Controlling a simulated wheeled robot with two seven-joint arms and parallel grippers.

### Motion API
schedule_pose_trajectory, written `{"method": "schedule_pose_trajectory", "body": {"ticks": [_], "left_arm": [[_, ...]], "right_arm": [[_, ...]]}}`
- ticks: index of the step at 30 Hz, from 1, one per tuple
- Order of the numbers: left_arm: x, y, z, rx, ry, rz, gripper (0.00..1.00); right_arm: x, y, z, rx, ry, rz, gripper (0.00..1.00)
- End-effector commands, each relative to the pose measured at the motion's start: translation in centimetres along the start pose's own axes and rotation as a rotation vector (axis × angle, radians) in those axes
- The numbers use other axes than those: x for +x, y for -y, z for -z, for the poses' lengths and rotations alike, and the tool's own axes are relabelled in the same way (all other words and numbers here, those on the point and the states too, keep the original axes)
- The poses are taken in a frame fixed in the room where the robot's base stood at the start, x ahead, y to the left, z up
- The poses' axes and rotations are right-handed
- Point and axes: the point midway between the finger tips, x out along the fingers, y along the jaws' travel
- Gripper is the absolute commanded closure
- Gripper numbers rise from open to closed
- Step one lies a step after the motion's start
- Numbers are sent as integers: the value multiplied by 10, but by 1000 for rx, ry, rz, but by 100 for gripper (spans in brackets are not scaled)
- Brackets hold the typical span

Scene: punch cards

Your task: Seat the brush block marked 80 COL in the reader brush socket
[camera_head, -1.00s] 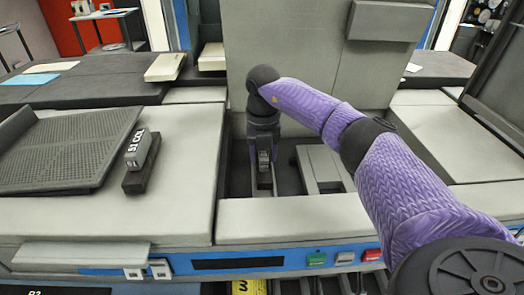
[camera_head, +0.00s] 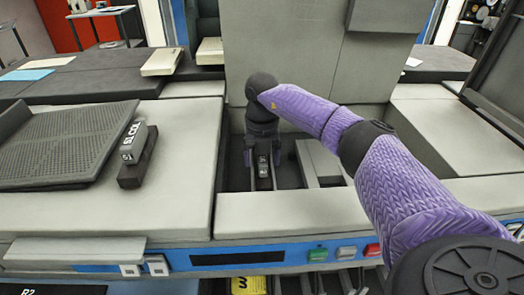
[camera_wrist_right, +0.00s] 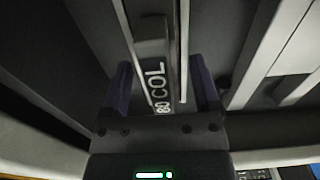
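The brush block marked 80 COL (camera_wrist_right: 157,75) sits low between the two thin pale rails of the narrow reader brush socket (camera_wrist_right: 128,30). In the head view the block (camera_head: 263,168) shows as a small dark piece with a pale mark, down in the recess. I cannot tell whether it is fully down. My right gripper (camera_head: 263,160) points down over it. In the right wrist view the fingers of this gripper (camera_wrist_right: 163,90) are spread, one on each side, with gaps to the block. My left gripper is in neither view.
A second brush block (camera_head: 137,155), apparently marked 51 COL, lies on the pale deck at left, beside a dark perforated tray (camera_head: 60,145). A grey raised block (camera_head: 318,160) stands right of the socket in the recess. A tall grey panel (camera_head: 290,60) rises behind.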

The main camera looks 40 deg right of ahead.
Motion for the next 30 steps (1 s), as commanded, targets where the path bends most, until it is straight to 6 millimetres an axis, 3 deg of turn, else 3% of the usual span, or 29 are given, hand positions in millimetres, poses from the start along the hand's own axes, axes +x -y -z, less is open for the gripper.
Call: {"method": "schedule_pose_trajectory", "body": {"ticks": [8, 11, 18, 21, 30], "left_arm": [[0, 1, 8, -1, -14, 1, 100], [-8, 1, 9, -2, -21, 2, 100], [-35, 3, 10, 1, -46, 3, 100], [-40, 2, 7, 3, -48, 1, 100], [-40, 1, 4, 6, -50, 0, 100]], "right_arm": [[-1, 0, 0, 0, 0, 0, 10], [-17, 0, 0, 0, 2, -1, 10], [-80, 0, 0, -1, 4, -3, 10], [-94, 0, 0, -1, 2, -2, 10], [-99, 0, 0, 0, -1, 1, 10]]}}
